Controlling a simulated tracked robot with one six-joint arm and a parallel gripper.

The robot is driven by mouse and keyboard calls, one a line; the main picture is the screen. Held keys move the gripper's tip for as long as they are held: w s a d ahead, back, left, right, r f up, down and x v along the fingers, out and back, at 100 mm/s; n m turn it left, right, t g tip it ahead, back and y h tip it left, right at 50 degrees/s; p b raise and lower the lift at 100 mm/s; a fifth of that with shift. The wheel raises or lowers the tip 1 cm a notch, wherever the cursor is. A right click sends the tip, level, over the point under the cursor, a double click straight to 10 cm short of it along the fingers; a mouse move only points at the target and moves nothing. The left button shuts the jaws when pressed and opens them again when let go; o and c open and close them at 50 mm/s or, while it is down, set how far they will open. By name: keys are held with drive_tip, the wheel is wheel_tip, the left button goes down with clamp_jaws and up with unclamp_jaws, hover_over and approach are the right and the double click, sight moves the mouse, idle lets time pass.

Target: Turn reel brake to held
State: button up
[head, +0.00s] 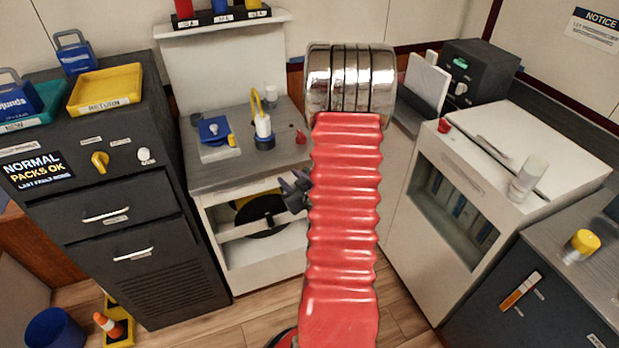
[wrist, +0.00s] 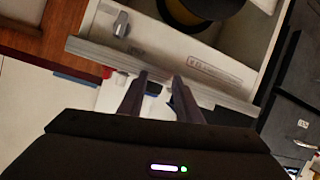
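A grey knob (wrist: 122,24) sits on the white front panel of the middle bench, in the upper left of the wrist view. It looks like the reel brake, but its small label is unreadable. A black and yellow reel (head: 261,216) hangs in the open bay under the bench top and shows at the top of the wrist view (wrist: 205,8). My gripper (wrist: 160,77) is open and empty, its fingers apart over the bench's edge and not touching the knob. In the head view my red arm covers most of the gripper and hides the knob.
The bench top (head: 225,178) holds a blue device (head: 212,130), a white bottle with a yellow loop (head: 263,128) and a red knob (head: 301,136). A dark cabinet (head: 125,215) stands left, a white cabinet (head: 500,150) right.

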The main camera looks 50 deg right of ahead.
drive_tip(key=s+d+f+m+t+h, duration=0.1)
drive_tip(key=s+f+m, duration=0.1)
drive_tip(key=s, duration=0.4)
drive_tip(key=s+d+f+m+t+h, duration=0.1)
drive_tip(key=s+d+f+h, duration=0.1)
drive_tip(key=s+f, duration=0.2)
drive_tip(key=shift+s+f+m+t, duration=0.25)
drive_tip(key=shift+s+m+t, duration=0.15)
drive_tip(key=shift+s, duration=0.6)
drive_tip(key=x, duration=1.3)
drive_tip(key=shift+w+d, duration=0.2)
drive_tip(key=shift+w, duration=0.15)
drive_tip(key=shift+r, duration=0.1)
drive_tip(key=shift+c, duration=0.4)
drive_tip(key=c, duration=0.6)
drive_tip(key=shift+a, duration=0.2)
drive_tip(key=shift+c, duration=0.3)
drive_tip(key=shift+d, duration=0.1)
